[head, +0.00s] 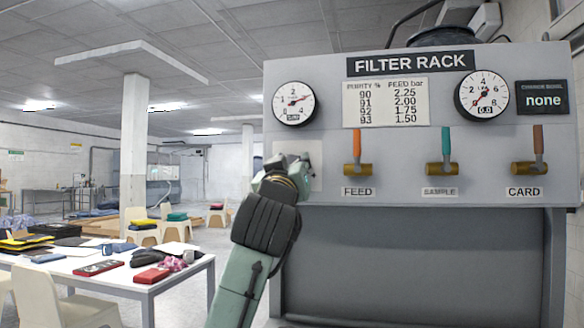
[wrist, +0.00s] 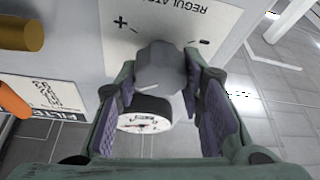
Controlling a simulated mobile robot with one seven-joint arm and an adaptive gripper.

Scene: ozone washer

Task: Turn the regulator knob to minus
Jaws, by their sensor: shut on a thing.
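The grey regulator knob (wrist: 162,70) shows in the wrist view on a white plate (wrist: 180,18) marked REGULATOR, with a plus at left and a minus at right. My gripper (wrist: 160,82) is shut on the knob, one purple-padded finger on each side. In the head view my gripper (head: 284,172) is against the panel below the left gauge (head: 293,103) and hides the knob. The plate's bare right part (head: 314,180) shows beside it. That gauge also shows between my fingers in the wrist view (wrist: 145,122). No pointer mark on the knob is clear.
The filter rack panel (head: 400,190) carries three levers, FEED (head: 357,150), SAMPLE (head: 446,150) and CARD (head: 538,150), right of my gripper. A second gauge (head: 482,95) is at upper right. A cluttered white table (head: 125,275) stands at left, with open floor between.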

